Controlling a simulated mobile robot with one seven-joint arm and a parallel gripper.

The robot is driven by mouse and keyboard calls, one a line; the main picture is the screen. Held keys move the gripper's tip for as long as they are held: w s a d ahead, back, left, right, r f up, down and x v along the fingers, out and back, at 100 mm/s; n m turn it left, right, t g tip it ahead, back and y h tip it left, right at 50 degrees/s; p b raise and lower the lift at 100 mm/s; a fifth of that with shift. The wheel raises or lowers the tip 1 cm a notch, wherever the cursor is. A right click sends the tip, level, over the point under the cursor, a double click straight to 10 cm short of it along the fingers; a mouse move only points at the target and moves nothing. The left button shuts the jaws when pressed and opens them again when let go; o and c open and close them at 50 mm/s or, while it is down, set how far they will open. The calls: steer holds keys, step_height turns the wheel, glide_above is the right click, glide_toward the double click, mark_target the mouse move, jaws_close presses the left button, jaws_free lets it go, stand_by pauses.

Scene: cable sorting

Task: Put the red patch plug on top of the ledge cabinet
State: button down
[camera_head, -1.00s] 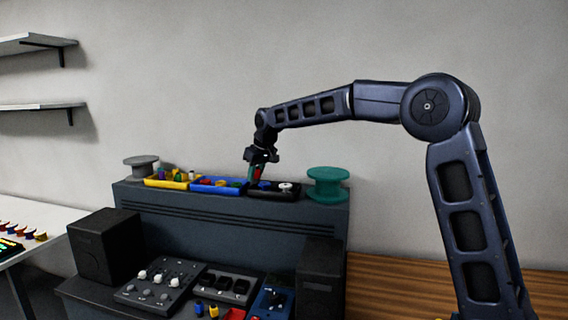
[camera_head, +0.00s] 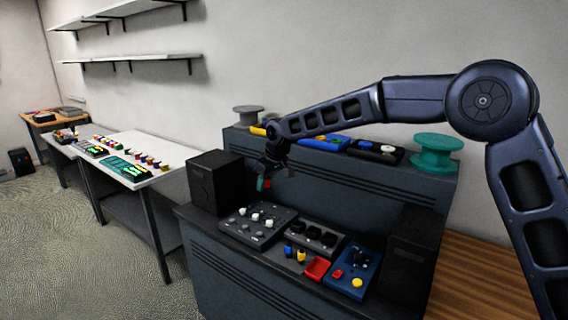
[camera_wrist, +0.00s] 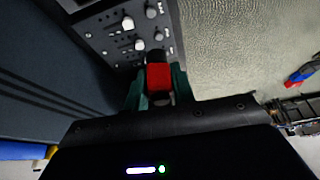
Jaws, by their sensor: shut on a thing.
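My gripper (camera_head: 264,181) is shut on the red patch plug (camera_wrist: 159,76), which sits between the green fingertips in the wrist view. The plug has a red body and a dark end. In the head view only a small bit of red shows at the fingertips. My gripper is in the air in front of the raised back ledge, near the left speaker. The ledge cabinet (camera_head: 345,178) is dark blue-grey, with a raised back ledge and a lower front top. My arm hides part of the ledge top.
The ledge bears a blue tray (camera_head: 325,143), a black tray (camera_head: 375,151), a teal spool (camera_head: 436,152) and a grey spool (camera_head: 248,114). A white table (camera_head: 135,145) is left.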

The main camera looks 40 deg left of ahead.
step_height(320, 180, down, 9)
steer(key=m, duration=0.2)
steer(key=m+t, duration=0.2)
steer(key=m, duration=0.1)
glide_above(275, 247)
steer(key=d, duration=0.1)
step_height(275, 247, down, 9)
steer(key=shift+h, duration=0.3)
steer(key=shift+s+f, duration=0.2)
steer(key=shift+f, duration=1.5)
steer(key=shift+s+f, duration=0.15)
steer(key=shift+f, duration=1.5)
steer(key=shift+f, duration=0.45)
steer(key=c, duration=1.1)
jaws_free()
steer(key=shift+d+r, duration=0.1)
steer(key=shift+r, duration=0.05)
steer(key=v, duration=1)
steer(key=shift+r, duration=0.25)
steer(key=shift+d, duration=0.1)
